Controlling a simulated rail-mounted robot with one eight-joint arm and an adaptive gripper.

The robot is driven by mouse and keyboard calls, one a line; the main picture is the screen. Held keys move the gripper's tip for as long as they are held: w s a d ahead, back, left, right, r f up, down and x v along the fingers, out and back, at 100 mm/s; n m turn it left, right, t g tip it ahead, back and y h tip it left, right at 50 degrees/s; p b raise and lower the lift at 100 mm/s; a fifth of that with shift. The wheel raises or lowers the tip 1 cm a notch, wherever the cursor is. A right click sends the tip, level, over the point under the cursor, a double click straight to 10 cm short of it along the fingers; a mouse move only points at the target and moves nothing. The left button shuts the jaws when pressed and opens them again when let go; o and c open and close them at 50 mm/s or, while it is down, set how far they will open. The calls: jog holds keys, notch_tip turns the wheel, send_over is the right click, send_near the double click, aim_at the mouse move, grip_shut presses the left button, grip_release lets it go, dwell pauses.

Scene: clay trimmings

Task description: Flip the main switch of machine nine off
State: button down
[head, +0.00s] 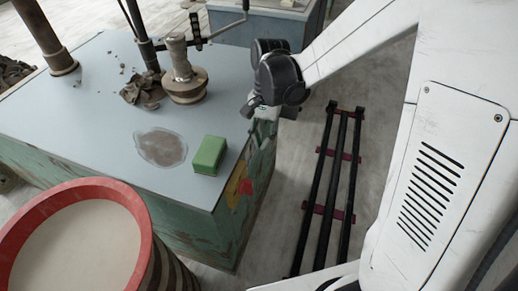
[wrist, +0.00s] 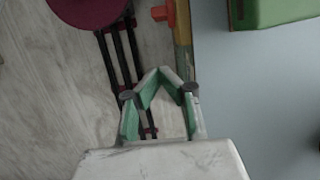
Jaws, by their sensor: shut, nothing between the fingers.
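A red switch handle (head: 246,187) sits on a yellow plate on the green side of the bench, below its right edge. In the wrist view the red handle (wrist: 169,14) sticks out to the left of the yellow plate (wrist: 182,45), near the top edge. Its on or off position and any machine number cannot be read. My gripper (wrist: 158,72) is shut and empty, with its green-padded fingers meeting at the tips. It points toward the switch but stays apart from it. In the head view my gripper (head: 262,112) is near the bench's right edge, partly hidden by my wrist.
The grey-blue bench top (head: 85,120) carries a green block (head: 209,155), a wet patch (head: 161,147), clay trimmings (head: 142,91) and a round metal piece (head: 184,86). A red-rimmed tub (head: 130,205) stands in front. Black rails (head: 326,200) lie on the floor. A maroon disc (wrist: 88,10) shows in the wrist view.

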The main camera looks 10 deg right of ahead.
aim_at(247, 187)
jog(key=s+a+f+b, duration=0.2)
jog(key=s+f, duration=0.3)
jog(key=f, duration=0.3)
jog(key=shift+a+b, duration=0.3)
jog(key=shift+a, duration=0.3)
jog(key=shift+s+r, duration=0.1)
